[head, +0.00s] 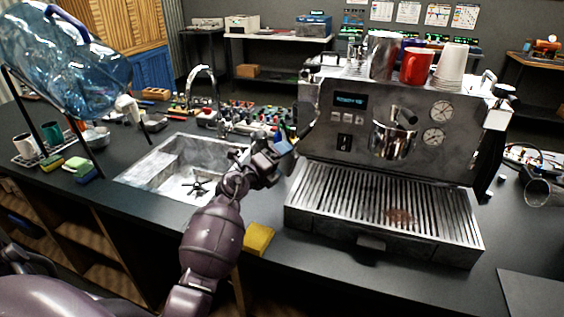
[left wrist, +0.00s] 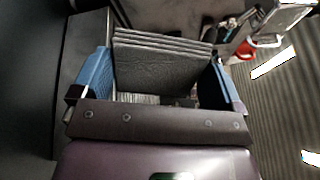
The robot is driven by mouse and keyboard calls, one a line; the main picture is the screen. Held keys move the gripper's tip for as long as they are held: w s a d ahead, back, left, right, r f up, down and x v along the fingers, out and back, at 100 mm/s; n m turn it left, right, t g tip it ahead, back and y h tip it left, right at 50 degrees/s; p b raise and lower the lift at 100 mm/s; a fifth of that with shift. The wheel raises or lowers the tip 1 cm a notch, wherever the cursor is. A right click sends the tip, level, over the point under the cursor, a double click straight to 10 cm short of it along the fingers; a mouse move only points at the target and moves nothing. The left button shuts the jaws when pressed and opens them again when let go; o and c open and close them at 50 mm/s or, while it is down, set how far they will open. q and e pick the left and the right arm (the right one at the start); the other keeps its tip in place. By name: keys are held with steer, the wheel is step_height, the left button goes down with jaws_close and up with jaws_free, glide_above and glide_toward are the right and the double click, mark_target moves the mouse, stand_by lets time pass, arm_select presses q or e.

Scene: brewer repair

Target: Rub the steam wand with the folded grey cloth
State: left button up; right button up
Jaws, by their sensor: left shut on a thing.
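My left gripper (head: 276,156) is at the left side of the espresso machine (head: 345,150), above the counter between it and the sink. In the left wrist view, its blue fingers (left wrist: 155,78) are shut on the folded grey cloth (left wrist: 162,62), which shows several stacked layers. The cloth is hard to make out in the head view, behind the gripper. A thin dark part (head: 305,131) at the machine's left edge may be the steam wand, close beside the gripper. I cannot tell whether the cloth touches it. My right gripper is not in view.
The drip tray (head: 385,208) fills the machine's front. A sink (head: 180,165) with a tap lies to the left. A yellow sponge or cloth (head: 258,238) lies at the counter's front edge below my arm. A red cup (head: 416,66) and white cups (head: 450,65) stand on the machine.

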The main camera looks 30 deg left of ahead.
arm_select(q)
steer(key=s+p, duration=0.1)
steer(key=s, duration=0.1)
steer(key=s+p, duration=0.1)
steer(key=s, duration=0.1)
steer(key=shift+a+p, duration=0.3)
steer(key=shift+a, duration=0.05)
steer(key=shift+s+a+p, duration=0.15)
steer(key=shift+s+p, duration=0.2)
steer(key=shift+s, duration=0.6)
steer(key=s, duration=0.3)
steer(key=shift+a, duration=0.3)
